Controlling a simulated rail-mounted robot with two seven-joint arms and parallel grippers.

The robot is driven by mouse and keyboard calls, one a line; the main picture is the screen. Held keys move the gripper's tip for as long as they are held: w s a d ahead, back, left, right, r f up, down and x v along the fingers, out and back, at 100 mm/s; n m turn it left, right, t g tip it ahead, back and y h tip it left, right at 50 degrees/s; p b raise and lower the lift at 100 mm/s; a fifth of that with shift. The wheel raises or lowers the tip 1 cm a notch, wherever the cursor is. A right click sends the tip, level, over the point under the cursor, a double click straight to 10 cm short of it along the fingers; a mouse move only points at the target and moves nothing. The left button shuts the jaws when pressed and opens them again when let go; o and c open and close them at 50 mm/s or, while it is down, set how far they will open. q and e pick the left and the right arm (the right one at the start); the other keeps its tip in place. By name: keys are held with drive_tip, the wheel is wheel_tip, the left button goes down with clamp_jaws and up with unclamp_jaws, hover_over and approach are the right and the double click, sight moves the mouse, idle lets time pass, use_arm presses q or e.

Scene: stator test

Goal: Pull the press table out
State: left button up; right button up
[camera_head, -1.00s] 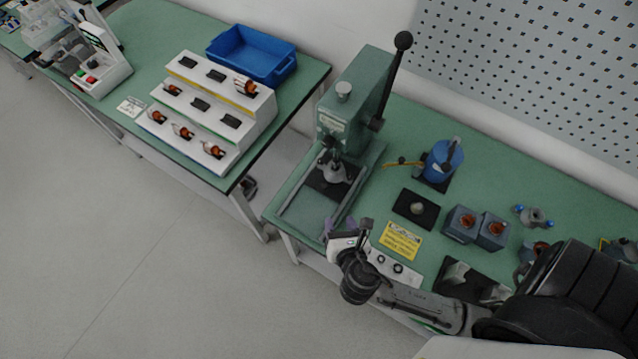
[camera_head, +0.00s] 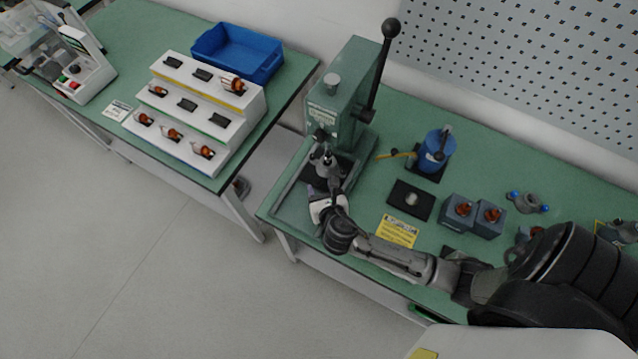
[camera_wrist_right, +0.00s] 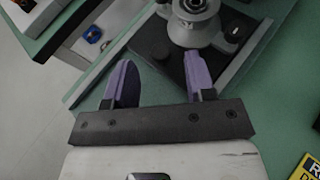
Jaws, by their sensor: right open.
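The green press (camera_head: 345,95) with its long black lever stands on the right-hand workbench. Its press table is a dark plate (camera_wrist_right: 150,40) on rails, bearing a grey round fixture (camera_wrist_right: 195,22); in the head view the fixture (camera_head: 325,165) sits low in front of the press column. My right gripper (camera_wrist_right: 160,78) is open, with two purple fingers pointing toward the plate. The right finger overlaps the plate's near edge beside the fixture; the left finger is left of the plate. I cannot tell whether either touches. In the head view the gripper (camera_head: 320,190) is at the press's front. My left gripper is not in view.
A blue pump-like device (camera_head: 436,152), a black pad (camera_head: 400,203) and grey boxes (camera_head: 457,212) stand right of the press. A yellow sign (camera_head: 397,231) lies near the bench front. A gap separates the left bench with a white stepped rack (camera_head: 190,140) and blue bin (camera_head: 237,52).

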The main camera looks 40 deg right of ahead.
drive_tip(key=shift+x, duration=1.3)
clamp_jaws()
